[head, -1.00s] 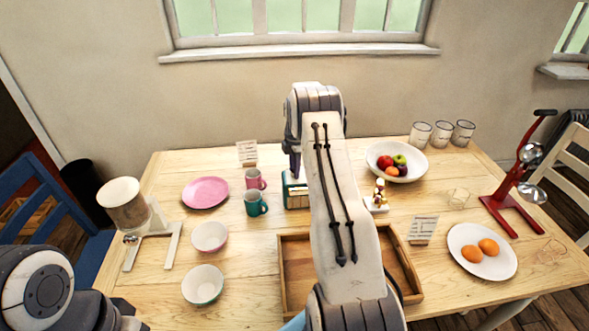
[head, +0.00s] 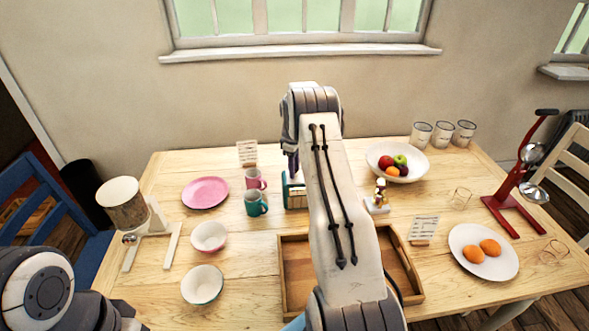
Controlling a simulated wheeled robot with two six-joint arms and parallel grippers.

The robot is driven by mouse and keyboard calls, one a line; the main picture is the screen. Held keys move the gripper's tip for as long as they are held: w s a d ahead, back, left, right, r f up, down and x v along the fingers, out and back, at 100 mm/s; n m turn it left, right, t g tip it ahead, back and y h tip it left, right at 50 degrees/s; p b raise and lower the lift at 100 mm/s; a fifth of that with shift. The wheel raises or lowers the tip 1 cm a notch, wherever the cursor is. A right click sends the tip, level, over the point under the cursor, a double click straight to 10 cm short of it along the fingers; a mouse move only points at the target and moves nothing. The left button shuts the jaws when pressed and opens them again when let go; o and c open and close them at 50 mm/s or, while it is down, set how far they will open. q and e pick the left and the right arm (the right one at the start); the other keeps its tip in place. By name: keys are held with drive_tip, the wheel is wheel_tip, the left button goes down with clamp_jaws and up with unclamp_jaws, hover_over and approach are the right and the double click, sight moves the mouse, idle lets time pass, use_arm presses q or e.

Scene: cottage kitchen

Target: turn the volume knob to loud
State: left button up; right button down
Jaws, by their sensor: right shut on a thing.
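A small teal box with a cream front, which looks like the radio (head: 294,196), stands mid-table to the right of the mugs. My right arm reaches over the table and covers the box's right part. My right gripper (head: 292,167) points down at the top of the radio. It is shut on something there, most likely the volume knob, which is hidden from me. The knob's setting cannot be read. Only a part of my left arm shows at the bottom left; its gripper is out of view.
A green mug (head: 256,204) and a pink mug (head: 256,179) stand close left of the radio. A wooden tray (head: 296,292) lies in front, partly under my arm. A figurine (head: 380,194) and a fruit bowl (head: 413,172) are to the right.

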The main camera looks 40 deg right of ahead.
drive_tip(key=m, duration=0.5)
drive_tip(key=shift+w+m, duration=0.1)
drive_tip(key=shift+m, duration=0.2)
drive_tip(key=m, duration=0.5)
drive_tip(key=shift+m, duration=0.3)
drive_tip(key=m, duration=0.5)
drive_tip(key=shift+g, duration=0.3)
drive_tip(key=m, duration=0.5)
drive_tip(key=shift+m+y, duration=0.3)
drive_tip(key=c, duration=0.6)
unclamp_jaws()
